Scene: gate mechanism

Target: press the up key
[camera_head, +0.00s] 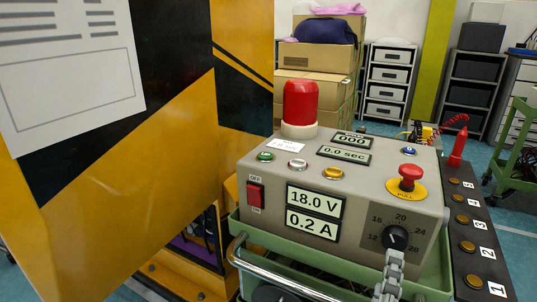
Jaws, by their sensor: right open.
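The control box (270,195) stands in the centre right of the head view. Its sloped top carries a green button (265,156), a white button (297,163), a yellow button (333,173) and a small blue button (409,151). Their markings are too small to read, so I cannot tell which is the up key. My right gripper (391,272) shows at the bottom, in front of the box just below the black dial (396,237). It is open and apart from the top buttons. My left gripper is out of view.
A red emergency knob (410,176) and a red beacon (300,102) stick up from the box. A black strip with several numbered buttons (467,246) runs along its right side. A yellow-and-black gate panel (130,200) fills the left. Cardboard boxes (318,57) stand behind.

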